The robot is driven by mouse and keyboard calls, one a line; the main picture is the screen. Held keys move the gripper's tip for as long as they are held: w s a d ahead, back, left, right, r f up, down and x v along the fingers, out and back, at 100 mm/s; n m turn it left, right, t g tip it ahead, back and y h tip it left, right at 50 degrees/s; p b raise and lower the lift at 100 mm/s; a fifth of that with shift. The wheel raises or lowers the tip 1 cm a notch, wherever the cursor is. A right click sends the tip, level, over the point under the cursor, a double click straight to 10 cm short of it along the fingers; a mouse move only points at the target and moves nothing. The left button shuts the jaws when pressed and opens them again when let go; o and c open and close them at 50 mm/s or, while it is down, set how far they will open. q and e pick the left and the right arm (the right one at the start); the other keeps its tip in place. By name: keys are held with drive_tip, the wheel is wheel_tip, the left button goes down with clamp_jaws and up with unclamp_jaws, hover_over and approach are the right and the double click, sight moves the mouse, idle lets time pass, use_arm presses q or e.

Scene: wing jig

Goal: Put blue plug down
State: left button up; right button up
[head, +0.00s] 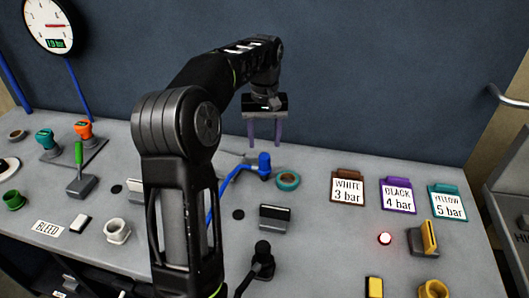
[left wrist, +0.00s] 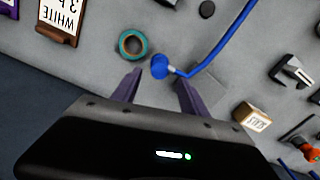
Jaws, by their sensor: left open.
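The blue plug (head: 264,164) lies on the grey worktop, with its blue hose running off to the left and down. It also shows in the left wrist view (left wrist: 160,68), just ahead of the fingertips and between their lines. My left gripper (head: 264,144) is open and empty, its two purple fingers pointing down behind the plug, apart from it. In the left wrist view the fingers (left wrist: 158,80) are spread wide with nothing between them. My right gripper is not in view.
A teal tape ring (head: 288,181) lies right beside the plug. Signs for white (head: 348,188), black (head: 397,195) and yellow (head: 447,202) stand to the right. A black plug (head: 262,254) and a grey holder (head: 275,217) are nearer. A pressure gauge (head: 48,26) hangs at the back left.

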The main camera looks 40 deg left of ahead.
use_arm(q)
wheel_tip(320, 180, up, 5)
drive_tip(key=p, duration=0.3)
drive_tip(key=shift+f, duration=0.1)
drive_tip(key=shift+o, duration=0.3)
drive_tip(key=shift+f, duration=0.1)
